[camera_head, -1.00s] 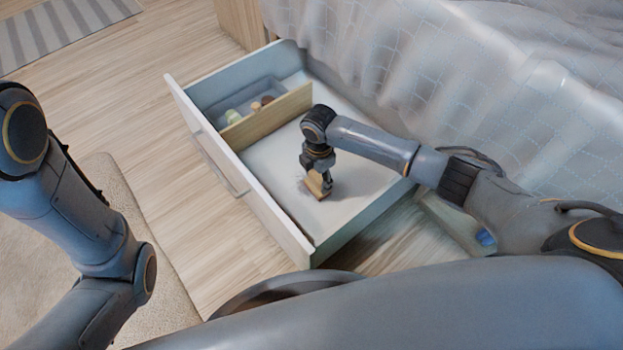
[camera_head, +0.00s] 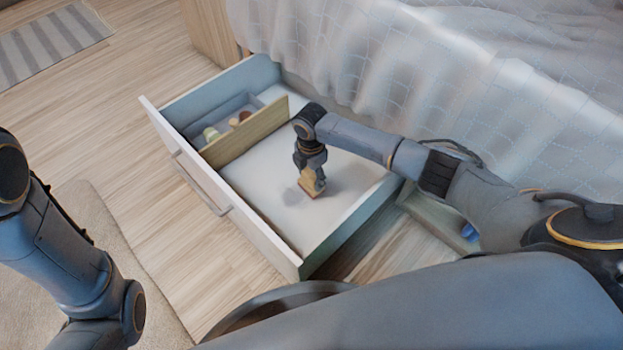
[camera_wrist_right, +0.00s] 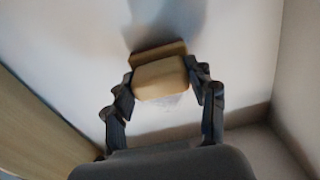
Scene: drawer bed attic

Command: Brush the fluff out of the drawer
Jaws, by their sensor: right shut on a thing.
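The white drawer (camera_head: 225,205) is pulled out from under the bed, with a pale floor in its large compartment. My right gripper (camera_head: 310,178) points down inside this compartment and is shut on a small wooden brush (camera_head: 313,187). In the right wrist view my right gripper's fingers (camera_wrist_right: 160,90) clasp both sides of the brush's block (camera_wrist_right: 160,78), low over the drawer floor. I cannot tell if its bristles touch the floor. A faint grey, hairy patch, perhaps fluff (camera_wrist_right: 175,103), shows beside the brush. My left arm shows at the left, but its gripper is outside the view.
A wooden divider (camera_head: 245,133) closes off a back-left compartment, where a grey tray (camera_head: 232,105) holds several small items. The bed with its draped cover (camera_head: 430,70) stands behind. An open box (camera_head: 432,212) with a blue item is right of the drawer.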

